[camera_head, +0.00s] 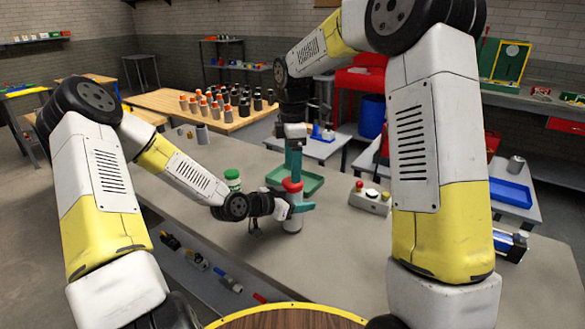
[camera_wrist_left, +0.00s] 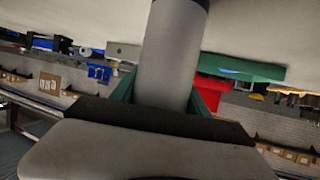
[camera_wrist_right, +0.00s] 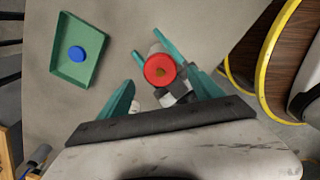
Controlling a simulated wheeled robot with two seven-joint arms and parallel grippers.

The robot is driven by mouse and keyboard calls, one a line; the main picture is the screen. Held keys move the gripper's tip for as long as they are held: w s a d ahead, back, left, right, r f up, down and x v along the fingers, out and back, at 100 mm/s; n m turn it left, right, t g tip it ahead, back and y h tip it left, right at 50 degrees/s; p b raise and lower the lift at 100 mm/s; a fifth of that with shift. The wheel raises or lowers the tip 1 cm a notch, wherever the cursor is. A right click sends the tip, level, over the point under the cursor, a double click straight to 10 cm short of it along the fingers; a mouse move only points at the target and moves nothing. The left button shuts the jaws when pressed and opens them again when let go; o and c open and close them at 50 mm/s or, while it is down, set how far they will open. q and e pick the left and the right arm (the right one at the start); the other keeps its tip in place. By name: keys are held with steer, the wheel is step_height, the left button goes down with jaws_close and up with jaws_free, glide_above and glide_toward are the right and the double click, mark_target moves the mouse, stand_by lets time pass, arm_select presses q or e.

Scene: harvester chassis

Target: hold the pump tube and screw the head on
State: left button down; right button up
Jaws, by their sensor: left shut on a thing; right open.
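The grey pump tube (camera_head: 293,224) stands upright on the bench in the head view. My left gripper (camera_head: 289,209) is shut on it from the left; the left wrist view shows the tube (camera_wrist_left: 166,65) between the teal fingers. The red pump head (camera_head: 291,186) is at the tube's top, and shows as a red disc (camera_wrist_right: 159,69) with a brown centre in the right wrist view. My right gripper (camera_head: 293,168) points down from above. Its open fingers (camera_wrist_right: 161,76) stand on either side of the red head, apart from it. Whether the head is threaded on cannot be told.
A green tray (camera_wrist_right: 69,80) with a blue disc (camera_wrist_right: 77,53) lies behind the tube. A green-capped jar (camera_head: 232,180) stands to the left. A button box (camera_head: 369,198) and a blue tray (camera_head: 510,192) are to the right.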

steer(key=shift+c, duration=0.4)
step_height(320, 180, up, 4)
steer(key=shift+f, duration=0.25)
steer(key=shift+f, duration=0.1)
steer(key=shift+f, duration=3.95)
steer(key=shift+c, duration=0.4)
steer(key=c, duration=1.1)
steer(key=o, duration=1.3)
steer(key=shift+c, duration=0.2)
